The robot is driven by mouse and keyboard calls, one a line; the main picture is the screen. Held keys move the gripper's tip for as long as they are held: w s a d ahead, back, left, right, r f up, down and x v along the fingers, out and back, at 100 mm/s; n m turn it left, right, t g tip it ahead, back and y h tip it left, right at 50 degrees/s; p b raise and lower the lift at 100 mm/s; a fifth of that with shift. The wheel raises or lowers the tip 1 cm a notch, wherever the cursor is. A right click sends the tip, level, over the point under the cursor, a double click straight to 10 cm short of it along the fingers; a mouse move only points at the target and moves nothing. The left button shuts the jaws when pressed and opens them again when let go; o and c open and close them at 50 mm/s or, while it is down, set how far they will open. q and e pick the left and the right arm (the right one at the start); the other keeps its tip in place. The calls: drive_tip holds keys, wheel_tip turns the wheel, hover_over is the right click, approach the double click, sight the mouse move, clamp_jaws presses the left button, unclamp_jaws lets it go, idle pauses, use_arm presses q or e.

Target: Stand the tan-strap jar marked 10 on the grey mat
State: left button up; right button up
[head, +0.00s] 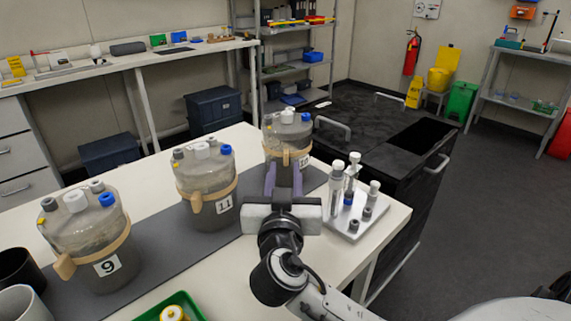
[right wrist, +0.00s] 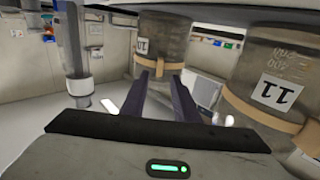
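Three clear jars with tan straps and white, grey and blue caps stand in a row in the head view: one marked 9 (head: 92,240), one marked 11 (head: 206,187), and a far jar (head: 286,135). The far jar's label is small and I cannot read it surely. The long grey mat (head: 150,255) runs under the row; the far jar's base is hidden by my gripper. My right gripper (head: 284,172) is open, its fingers pointing at the far jar's strap. In the right wrist view the fingers (right wrist: 161,80) are apart, just before the strap. My left gripper is out of view.
A rack of tubes and bottles (head: 350,215) stands close right of my right gripper. A green tray (head: 170,308) and dark and grey cups (head: 20,270) are at the near edge. A black cart (head: 380,150) stands beyond the table.

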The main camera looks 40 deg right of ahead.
drive_tip(key=v, duration=0.7)
drive_tip(key=shift+b, duration=0.3)
